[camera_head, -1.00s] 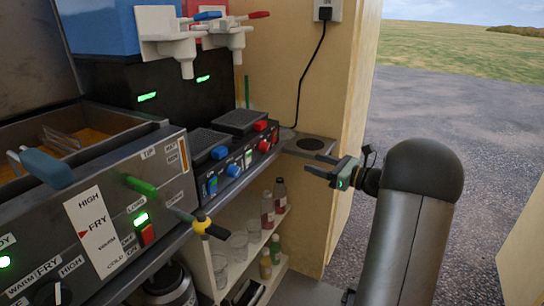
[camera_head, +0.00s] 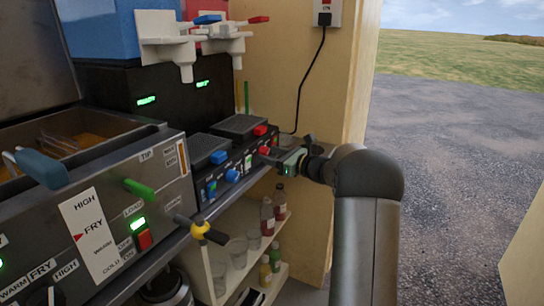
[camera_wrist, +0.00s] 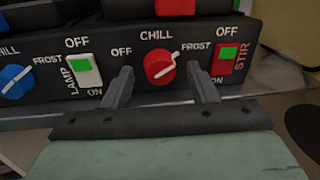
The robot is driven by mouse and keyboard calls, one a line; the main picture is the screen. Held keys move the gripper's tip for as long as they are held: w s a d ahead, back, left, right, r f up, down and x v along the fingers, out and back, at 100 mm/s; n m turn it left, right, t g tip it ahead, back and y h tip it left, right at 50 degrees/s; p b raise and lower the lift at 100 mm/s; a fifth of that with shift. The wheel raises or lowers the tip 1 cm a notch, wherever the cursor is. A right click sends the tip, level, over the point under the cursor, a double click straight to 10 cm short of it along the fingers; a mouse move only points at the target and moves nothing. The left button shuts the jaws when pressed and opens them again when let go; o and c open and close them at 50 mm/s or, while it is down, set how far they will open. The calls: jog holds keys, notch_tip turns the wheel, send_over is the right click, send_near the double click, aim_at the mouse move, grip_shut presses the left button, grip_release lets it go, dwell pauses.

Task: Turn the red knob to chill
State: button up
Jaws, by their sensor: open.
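The red knob (camera_wrist: 159,68) is on the dark front panel of the slush machine, between my gripper's two fingers in the wrist view. Its white pointer line slants up to the right, toward the FROST label (camera_wrist: 196,47). The CHILL label (camera_wrist: 156,35) is straight above the knob and OFF is at its upper left. My gripper (camera_wrist: 162,82) is open, with one finger on each side of the knob; I cannot tell whether they touch it. In the head view my gripper (camera_head: 281,158) is at the right end of the panel, and the red knob (camera_head: 264,150) shows just left of it.
A red STIR switch (camera_wrist: 226,59) is close right of the knob, and a white LAMP switch (camera_wrist: 86,70) is to its left. A blue knob (camera_wrist: 15,81) is farther left. Bottles (camera_head: 267,215) and glasses stand on a shelf below. A fryer (camera_head: 110,200) is at left.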

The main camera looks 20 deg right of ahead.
jog(key=c, duration=1)
jog(key=shift+f+b, duration=0.1)
jog(key=shift+b, duration=0.35)
jog(key=shift+w+d+f+n+t+y+b, duration=0.1)
jog(key=shift+n+y+b, duration=0.15)
jog(key=shift+n+b, duration=1.9)
jog(key=shift+s+r+n+t+y+b, duration=0.1)
jog(key=shift+n+y+b, duration=0.2)
jog(key=shift+n+b, duration=1.8)
jog(key=shift+w+d+f+n+t+y+b, duration=0.1)
jog(key=shift+n+y+b, duration=0.15)
jog(key=shift+n+b, duration=1.9)
jog(key=shift+b, duration=0.35)
